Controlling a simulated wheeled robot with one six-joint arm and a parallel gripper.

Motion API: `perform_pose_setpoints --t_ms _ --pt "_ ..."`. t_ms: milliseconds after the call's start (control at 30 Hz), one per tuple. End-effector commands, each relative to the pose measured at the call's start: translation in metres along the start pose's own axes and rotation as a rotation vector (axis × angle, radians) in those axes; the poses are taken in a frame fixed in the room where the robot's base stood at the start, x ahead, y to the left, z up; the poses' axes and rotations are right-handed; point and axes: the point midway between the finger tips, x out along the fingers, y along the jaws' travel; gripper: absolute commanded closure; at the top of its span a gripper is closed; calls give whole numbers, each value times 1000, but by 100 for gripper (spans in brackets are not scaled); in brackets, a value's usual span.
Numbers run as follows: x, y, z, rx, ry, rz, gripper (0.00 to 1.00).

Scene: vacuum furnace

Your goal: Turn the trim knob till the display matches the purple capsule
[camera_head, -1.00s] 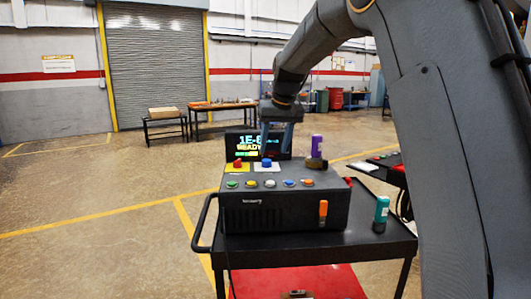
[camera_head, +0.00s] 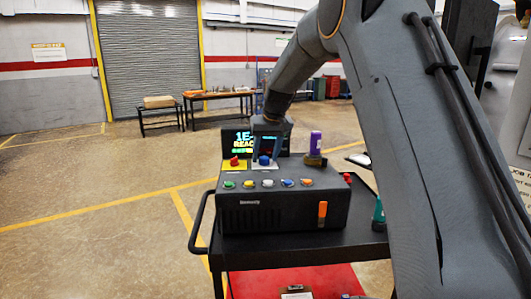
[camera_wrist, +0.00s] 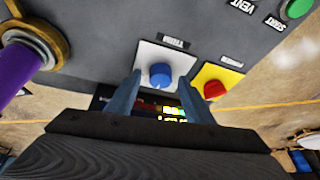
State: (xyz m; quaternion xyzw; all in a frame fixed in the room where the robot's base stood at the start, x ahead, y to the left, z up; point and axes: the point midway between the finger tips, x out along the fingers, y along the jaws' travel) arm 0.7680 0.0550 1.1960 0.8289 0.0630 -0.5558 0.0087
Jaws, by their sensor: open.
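The blue trim knob (camera_head: 264,160) sits on a white plate on top of a dark control box. My gripper (camera_head: 266,155) is over it, pointing down. In the wrist view the blue knob (camera_wrist: 160,76) appears between the open fingertips, with gaps on both sides; whether the tips reach its height I cannot tell. The lit display (camera_head: 241,143) stands behind the knobs, showing "1E-" and "READY" with a green bar; my gripper hides part of it. The purple capsule (camera_head: 316,142) stands upright in a holder at the box's right; it also shows in the wrist view (camera_wrist: 18,72).
A red knob (camera_head: 235,162) on a yellow plate is close to the left of the blue knob. Several coloured buttons line the box (camera_head: 280,212) front edge. An orange capsule (camera_head: 322,212) is on its front. A teal capsule (camera_head: 378,212) is partly hidden by my arm.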

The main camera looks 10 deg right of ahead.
Motion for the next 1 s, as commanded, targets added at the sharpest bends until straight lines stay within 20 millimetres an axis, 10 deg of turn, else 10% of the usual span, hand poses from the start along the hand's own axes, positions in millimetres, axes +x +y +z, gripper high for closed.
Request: perform_pose_setpoints --t_ms 233,500,1000 --pt "1 0 0 0 0 0 53" --pt "1 0 0 0 0 0 94" --pt "2 2 -1 -150 -8 -63 94"
